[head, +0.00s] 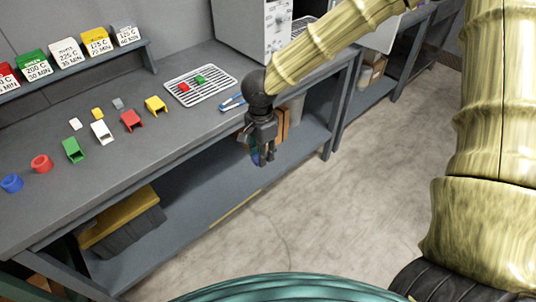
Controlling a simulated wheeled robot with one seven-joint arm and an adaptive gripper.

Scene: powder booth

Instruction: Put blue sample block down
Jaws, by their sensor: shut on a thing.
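My gripper (262,156) hangs fingers down, in front of the bench's front edge and over the open floor side. It is shut on a small blue thing, which I take to be the blue sample block (254,156); only a sliver shows beside the fingers. Most of it is hidden, and it is apart from the bench top (150,155). A wire rack (222,73) lies on the bench, holding a small red block (184,87) and a small green block (200,80).
Blue-handled tongs (233,102) lie near the rack. Blue (12,183) and red (41,163) rings, several coloured open pieces and small blocks occupy the bench's left half. Labelled boxes (66,53) line a back shelf. A pale oven-like box (255,25) stands behind. The front middle bench is clear.

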